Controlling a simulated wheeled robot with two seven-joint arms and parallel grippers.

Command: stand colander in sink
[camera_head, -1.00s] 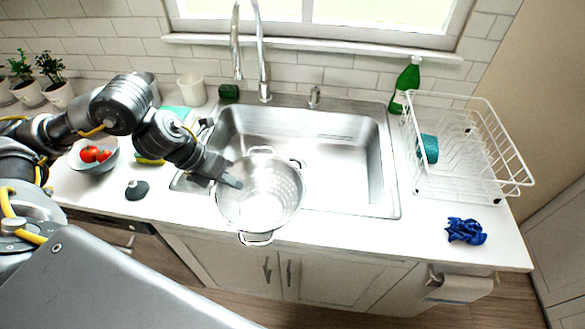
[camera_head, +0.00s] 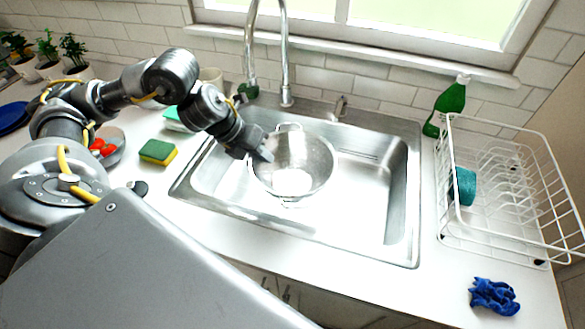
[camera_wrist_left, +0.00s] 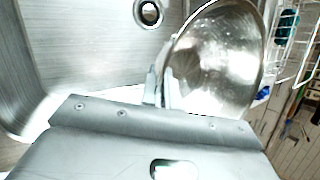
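The metal colander (camera_head: 312,172) is upright or nearly so, over the left half of the steel sink (camera_head: 362,210). I cannot tell whether its base touches the sink floor. My left gripper (camera_head: 265,150) is at the colander's left rim. The left wrist view shows its two fingers (camera_wrist_left: 160,86) close together with the rim of the colander (camera_wrist_left: 215,62) between them. The sink floor (camera_wrist_left: 85,45) and round drain (camera_wrist_left: 149,13) show beside the colander there. My right gripper is not in view.
The faucet (camera_head: 285,60) rises behind the sink. A white dish rack (camera_head: 500,190) stands to the right with a green bottle (camera_head: 447,108) behind it. A blue cloth (camera_head: 494,296) lies at front right. A yellow-green sponge (camera_head: 158,152) and a bowl of tomatoes (camera_head: 112,150) are left.

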